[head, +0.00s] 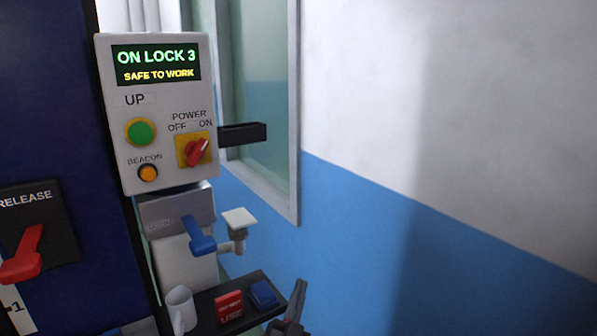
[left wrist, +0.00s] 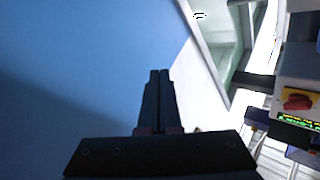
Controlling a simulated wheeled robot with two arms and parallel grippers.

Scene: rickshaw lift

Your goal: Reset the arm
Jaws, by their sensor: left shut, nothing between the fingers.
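My left gripper (head: 298,290) shows at the bottom edge of the head view, right of a small dark shelf. In the left wrist view the left gripper (left wrist: 160,74) has its two dark fingers together, with nothing between them. It points toward the blue and white wall and touches nothing that I can see. Most of the left arm is out of the picture. My right gripper is in neither view.
A control box (head: 158,95) reads "ON LOCK 3, SAFE TO WORK". A black bar (head: 243,134) juts from its right side. A red release lever (head: 22,258) is left.

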